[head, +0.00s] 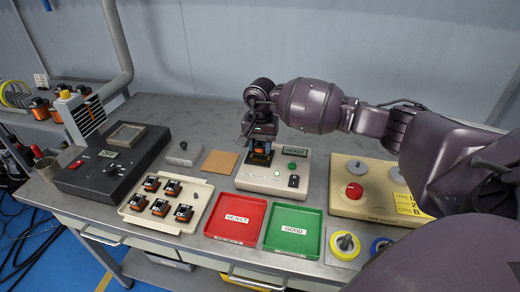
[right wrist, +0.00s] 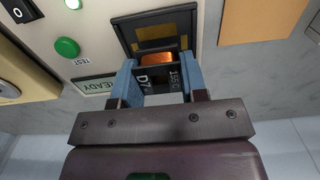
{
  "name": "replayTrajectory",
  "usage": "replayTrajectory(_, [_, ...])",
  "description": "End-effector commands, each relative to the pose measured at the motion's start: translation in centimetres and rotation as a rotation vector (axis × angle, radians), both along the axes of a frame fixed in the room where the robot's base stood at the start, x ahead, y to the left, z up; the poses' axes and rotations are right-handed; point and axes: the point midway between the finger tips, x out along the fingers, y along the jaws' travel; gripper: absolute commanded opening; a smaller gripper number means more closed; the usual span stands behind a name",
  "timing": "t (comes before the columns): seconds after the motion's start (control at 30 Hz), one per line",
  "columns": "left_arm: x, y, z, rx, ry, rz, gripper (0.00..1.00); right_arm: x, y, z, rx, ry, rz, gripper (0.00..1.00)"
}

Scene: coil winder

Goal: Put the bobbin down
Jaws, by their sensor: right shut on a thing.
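My right gripper (right wrist: 160,82) is shut on a bobbin (right wrist: 157,72), a black frame with orange winding, held between its blue fingers. The bobbin is at the dark square nest of the cream tester (head: 268,184), at or just above it; I cannot tell if it touches. In the head view the bobbin (head: 261,157) shows below my gripper (head: 261,142). The tester has a lit display (right wrist: 95,85), a green TEST button and a black switch. The red REJECT tray (head: 229,233) and green GOOD tray (head: 286,243) look empty in front. My left gripper is not in view.
A cream tray (head: 150,222) with several bobbins stands left of the red tray. A black box (head: 85,185) with a knob is further left. A winder box (head: 345,205) with a red button is right of the tester. A brown pad (head: 220,163) lies left of the tester.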

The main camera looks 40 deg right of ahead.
Motion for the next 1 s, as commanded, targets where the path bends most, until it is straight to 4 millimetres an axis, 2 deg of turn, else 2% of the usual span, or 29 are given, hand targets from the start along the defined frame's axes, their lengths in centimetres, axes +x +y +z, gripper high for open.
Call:
replayTrajectory(0.03, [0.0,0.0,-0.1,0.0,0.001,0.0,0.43,0.0,0.1,-0.9,0.001,0.002,0.0,0.17])
replayTrajectory(0.13, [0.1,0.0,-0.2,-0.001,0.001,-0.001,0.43,0.0,0.0,-1.8,0.001,0.001,-0.001,0.17])
replayTrajectory(0.53, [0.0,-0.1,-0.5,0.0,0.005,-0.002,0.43,0.0,0.0,-2.2,-0.001,0.001,0.0,0.17])
replayTrajectory(0.57, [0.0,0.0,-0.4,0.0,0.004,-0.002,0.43,0.0,0.0,-2.1,-0.001,0.001,0.0,0.43])
replayTrajectory(0.7, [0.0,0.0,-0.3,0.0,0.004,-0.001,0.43,0.0,0.0,-2.0,0.0,0.0,0.0,0.64])
replayTrajectory(0.87, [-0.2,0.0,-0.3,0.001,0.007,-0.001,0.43,0.0,0.0,-2.0,0.0,-0.001,0.0,0.65])
replayTrajectory(1.0, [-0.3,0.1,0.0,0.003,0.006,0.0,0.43,0.1,0.0,-1.2,0.0,-0.004,0.001,0.65])
